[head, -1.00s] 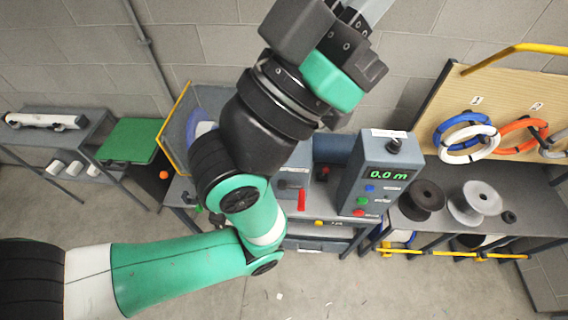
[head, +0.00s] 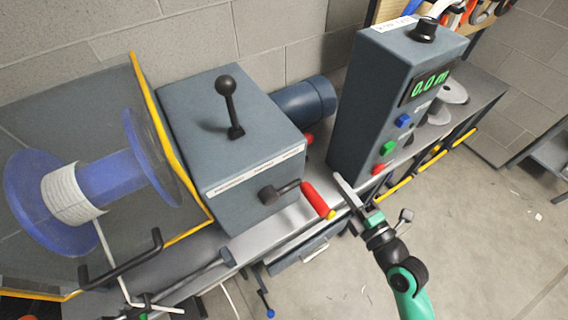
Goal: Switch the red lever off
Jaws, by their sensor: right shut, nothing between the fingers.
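The red lever (head: 318,200) is on the front face of a grey-blue machine box (head: 240,140). Its black crank comes off a dark hub, and its red grip slants down and to the right. A white label strip with small, unreadable words runs along the box's top front edge. My right gripper (head: 345,190) is just right of the red grip. Its fingers are shut and empty, and a small gap seems to show between them and the grip; contact is hard to judge.
A control cabinet (head: 390,100) with a green 0.0 m display and coloured buttons stands close behind my right gripper. A black ball-knob lever (head: 229,100) rises from the box top. A blue spool (head: 110,185) sits behind a yellow-edged guard at left. Open floor lies lower right.

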